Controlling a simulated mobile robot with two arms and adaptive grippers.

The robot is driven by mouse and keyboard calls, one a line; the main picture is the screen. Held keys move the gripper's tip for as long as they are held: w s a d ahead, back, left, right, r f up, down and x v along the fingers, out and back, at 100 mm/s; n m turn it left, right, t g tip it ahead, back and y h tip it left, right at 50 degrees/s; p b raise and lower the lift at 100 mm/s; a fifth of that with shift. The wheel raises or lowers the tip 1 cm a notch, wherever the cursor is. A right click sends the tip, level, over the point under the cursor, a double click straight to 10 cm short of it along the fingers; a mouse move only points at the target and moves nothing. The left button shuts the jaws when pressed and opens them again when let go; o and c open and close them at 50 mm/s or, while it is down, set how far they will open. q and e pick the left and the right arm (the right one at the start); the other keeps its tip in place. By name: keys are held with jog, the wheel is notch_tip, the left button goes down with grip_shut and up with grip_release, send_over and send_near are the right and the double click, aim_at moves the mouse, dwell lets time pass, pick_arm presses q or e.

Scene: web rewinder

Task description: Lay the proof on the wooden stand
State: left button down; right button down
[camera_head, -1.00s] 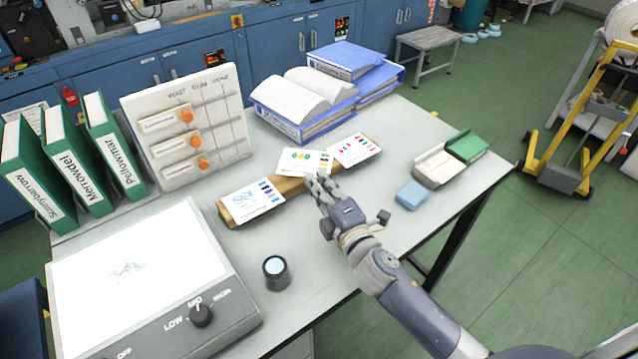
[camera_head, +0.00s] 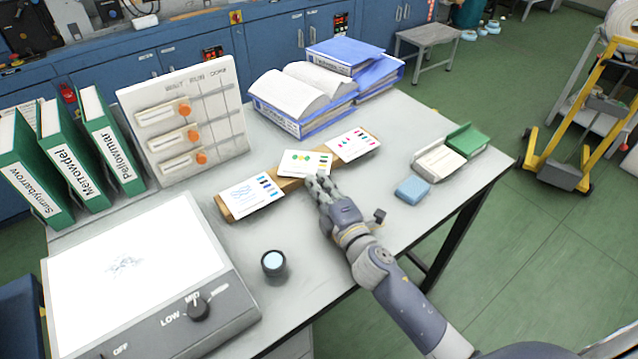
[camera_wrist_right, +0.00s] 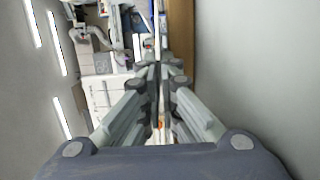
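The proof (camera_head: 303,164), a white card with coloured dots and a colour strip, is at the middle of the low wooden stand (camera_head: 289,186), between two other cards. My right gripper (camera_head: 322,183) is at its lower right edge, with its fingers close together on the card. In the right wrist view the fingers (camera_wrist_right: 160,85) nearly meet around a thin edge-on sheet, and the brown stand (camera_wrist_right: 180,45) runs just beside them. The fingers hide part of the proof's lower edge; I cannot tell whether it touches the stand. My left gripper is out of view.
A left card (camera_head: 250,196) and a right card (camera_head: 352,145) lean on the stand. A loupe (camera_head: 274,263), light box (camera_head: 130,262), blue block (camera_head: 411,190) and green-and-white box (camera_head: 452,153) stand around. Binders (camera_head: 300,105) and a slotted board (camera_head: 185,120) are behind.

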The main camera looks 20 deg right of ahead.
jog(key=shift+s+f, duration=0.1)
jog(key=shift+f, duration=0.35)
jog(key=c, duration=1.8)
grip_release()
jog(key=shift+s+f, duration=0.1)
jog(key=shift+f, duration=0.15)
jog(key=shift+r, duration=0.35)
jog(key=shift+r+p, duration=0.4)
jog(key=shift+p, duration=0.2)
jog(key=s, duration=0.3)
jog(key=s+d+b, duration=0.1)
jog(key=s, duration=0.2)
jog(key=s+b, duration=0.1)
jog(key=s, duration=0.3)
jog(key=shift+d, duration=0.35)
jog(key=shift+s+d+r+b, duration=0.1)
jog(key=shift+s+b, duration=0.1)
jog(key=shift+s, duration=0.15)
jog(key=shift+s+d+r+b, duration=0.1)
jog(key=shift+s+b, duration=0.05)
jog(key=shift+s, duration=0.2)
